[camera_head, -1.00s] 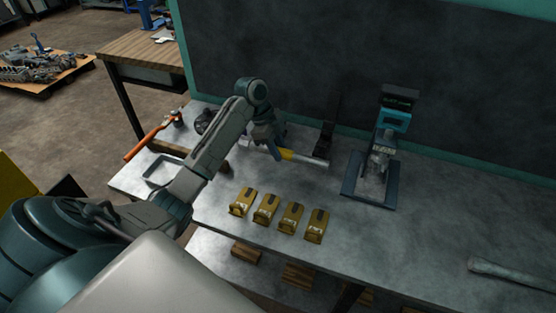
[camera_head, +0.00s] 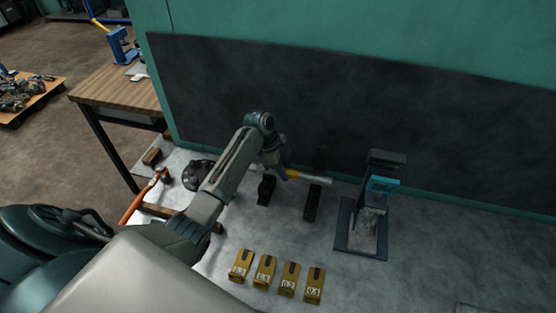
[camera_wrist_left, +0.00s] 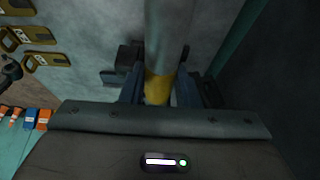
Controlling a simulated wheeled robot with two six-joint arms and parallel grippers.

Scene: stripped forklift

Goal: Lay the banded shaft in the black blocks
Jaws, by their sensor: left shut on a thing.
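The banded shaft (camera_head: 314,180) is a grey metal bar with a yellow band. My left gripper (camera_head: 283,174) is shut on it near the band, and the shaft sticks out to the right. In the left wrist view the shaft (camera_wrist_left: 168,38) runs up between the fingers (camera_wrist_left: 158,92), with the yellow band at the jaws. Two black blocks (camera_head: 266,190) (camera_head: 312,203) stand apart on the bench. The shaft appears above and behind them in the head view, apart from their tops; its exact height is unclear. My right gripper is not in view.
Several yellow numbered tags (camera_head: 265,271) lie in a row at the front. A dark stand with a teal display (camera_head: 367,215) is on the right. An orange-handled hammer (camera_head: 142,198) and a dark round part (camera_head: 199,174) lie left. The bench's right side is mostly clear.

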